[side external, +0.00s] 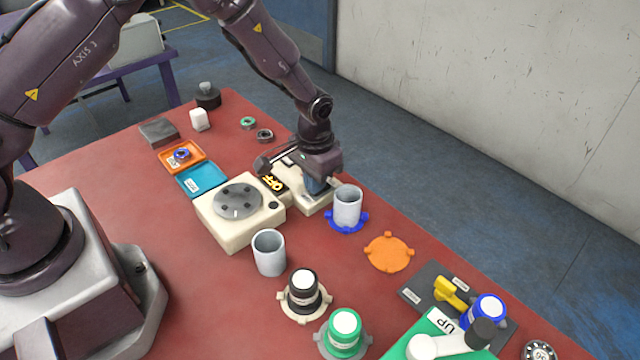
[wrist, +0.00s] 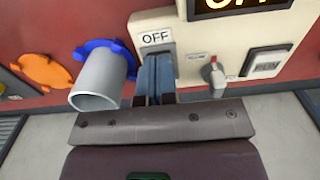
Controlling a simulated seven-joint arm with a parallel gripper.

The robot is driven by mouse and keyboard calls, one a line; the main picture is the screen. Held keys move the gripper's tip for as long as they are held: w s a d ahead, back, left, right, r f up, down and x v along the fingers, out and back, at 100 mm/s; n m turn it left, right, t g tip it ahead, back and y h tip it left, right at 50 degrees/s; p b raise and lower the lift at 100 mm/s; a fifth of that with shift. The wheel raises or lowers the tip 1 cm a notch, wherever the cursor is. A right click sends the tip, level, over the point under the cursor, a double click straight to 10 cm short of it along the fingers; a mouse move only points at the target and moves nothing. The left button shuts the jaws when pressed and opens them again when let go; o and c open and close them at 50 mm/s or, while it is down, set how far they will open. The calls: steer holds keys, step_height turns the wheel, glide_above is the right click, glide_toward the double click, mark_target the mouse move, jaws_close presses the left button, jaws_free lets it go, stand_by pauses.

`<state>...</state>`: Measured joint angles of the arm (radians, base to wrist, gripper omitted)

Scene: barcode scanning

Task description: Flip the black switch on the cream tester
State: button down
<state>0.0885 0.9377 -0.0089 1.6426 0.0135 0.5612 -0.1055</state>
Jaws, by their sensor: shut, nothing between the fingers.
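The cream tester (side external: 312,203) stands near the table's far edge, partly hidden under my gripper. Its dark display (side external: 273,183) shows OFF in lit orange letters. The black switch cannot be made out; the fingers cover the area below the label. I cannot tell whether they touch it. My gripper (side external: 317,188) points down over the tester in the side view.
A small red-tipped lever (wrist: 214,72) and a labelled button plate (wrist: 266,64) sit right of my fingers. A grey cup (side external: 347,206) on a blue ring stands close beside my gripper. A cream box with a grey disc (side external: 238,201) is close on the other side.

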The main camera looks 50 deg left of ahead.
steer(key=shift+r, duration=3.5)
steer(key=s+a+r+t, duration=0.2)
steer(key=s+r, duration=1)
steer(key=s+a+r+t, duration=0.2)
steer(key=s+r+t, duration=0.1)
steer(key=s+r, duration=0.9)
steer(key=shift+s+r+t, duration=0.15)
steer(key=shift+r+t, duration=0.1)
steer(key=shift+t, duration=0.05)
steer(key=shift+a, duration=0.1)
